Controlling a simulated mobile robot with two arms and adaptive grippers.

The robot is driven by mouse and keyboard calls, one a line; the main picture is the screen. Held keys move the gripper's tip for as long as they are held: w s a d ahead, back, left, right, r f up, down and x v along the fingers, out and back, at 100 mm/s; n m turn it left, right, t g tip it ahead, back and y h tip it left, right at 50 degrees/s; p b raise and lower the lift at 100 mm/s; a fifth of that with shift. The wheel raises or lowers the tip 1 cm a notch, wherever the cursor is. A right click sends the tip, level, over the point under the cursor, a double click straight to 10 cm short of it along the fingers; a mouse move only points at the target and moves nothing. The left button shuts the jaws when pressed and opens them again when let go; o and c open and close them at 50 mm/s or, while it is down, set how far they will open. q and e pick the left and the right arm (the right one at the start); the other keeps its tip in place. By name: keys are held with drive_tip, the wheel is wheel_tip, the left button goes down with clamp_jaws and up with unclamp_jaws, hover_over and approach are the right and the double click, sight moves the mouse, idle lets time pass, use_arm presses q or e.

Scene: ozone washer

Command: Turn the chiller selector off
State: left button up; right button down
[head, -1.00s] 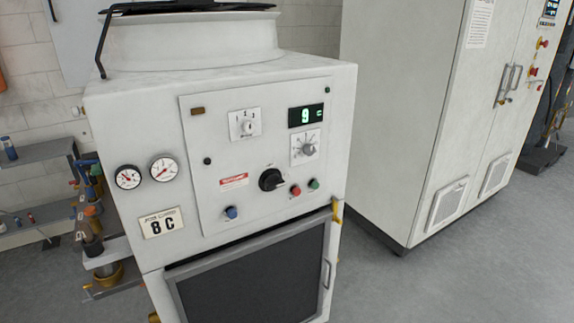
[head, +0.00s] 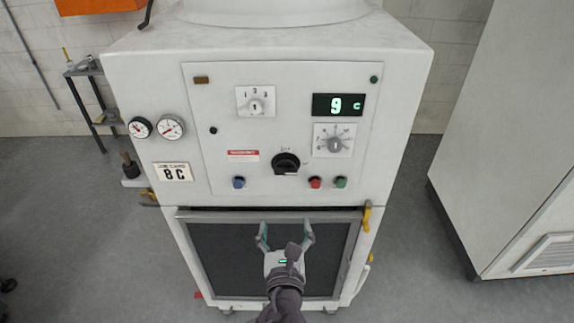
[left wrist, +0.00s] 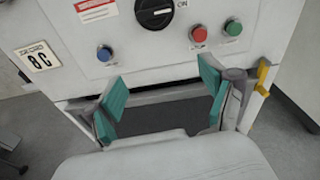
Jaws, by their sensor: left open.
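The chiller (head: 130,75) is a white cabinet straight ahead with a control panel. The black rotary selector (head: 286,163) sits at the lower middle of the panel, with OFF and ON lettering beside it. In the left wrist view the selector (left wrist: 155,12) is at the top edge, partly cut off, with ON to its right. My left gripper (head: 285,228) is open and empty, in front of the dark grille and below the selector, apart from it. Its teal fingertips (left wrist: 163,78) show in the left wrist view. My right gripper is not in view.
Blue (head: 239,182), red (head: 315,182) and green (head: 341,182) buttons flank the selector below. A numbered dial (head: 255,105), a knob (head: 334,145) and a display reading 9 C (head: 339,105) are above. A yellow latch (head: 367,216) sits at right.

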use_arm(q)
drive_tip(key=m+t, duration=0.1)
approach(286, 173)
drive_tip(key=w+p, duration=0.2)
drive_tip(key=w, duration=0.7)
drive_tip(key=shift+w, duration=0.3)
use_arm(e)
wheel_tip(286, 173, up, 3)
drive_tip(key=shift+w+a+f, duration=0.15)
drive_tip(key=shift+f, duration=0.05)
use_arm(q)
drive_tip(key=c, duration=1.1)
drive_tip(key=shift+c, duration=0.2)
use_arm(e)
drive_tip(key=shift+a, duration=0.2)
